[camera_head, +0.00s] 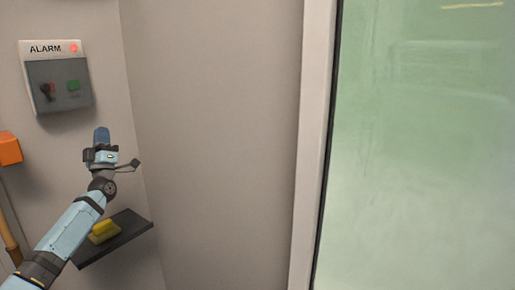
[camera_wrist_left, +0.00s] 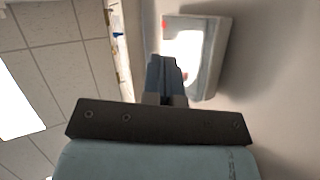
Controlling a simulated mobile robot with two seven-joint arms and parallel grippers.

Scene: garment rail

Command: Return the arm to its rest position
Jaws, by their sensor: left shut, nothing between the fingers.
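My left gripper (camera_head: 101,136) is raised in front of the left wall, below the alarm box in the head view. Its fingers point up and are closed together with nothing between them. In the left wrist view the shut fingers (camera_wrist_left: 163,78) stand in front of the lower left part of the alarm box (camera_wrist_left: 210,60). In the head view the alarm box (camera_head: 58,78) is a grey panel on the wall with a red light, a dark red-and-black switch and a green button. I cannot tell the exact gap between fingertips and box. My right gripper is not in view.
A dark shelf (camera_head: 128,236) with a yellow object (camera_head: 103,232) juts from the wall beside my left forearm. An orange box (camera_head: 8,149) is at the far left, above a wooden pole (camera_head: 10,236). A pale frame and greenish glass pane (camera_head: 420,150) stand at the right.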

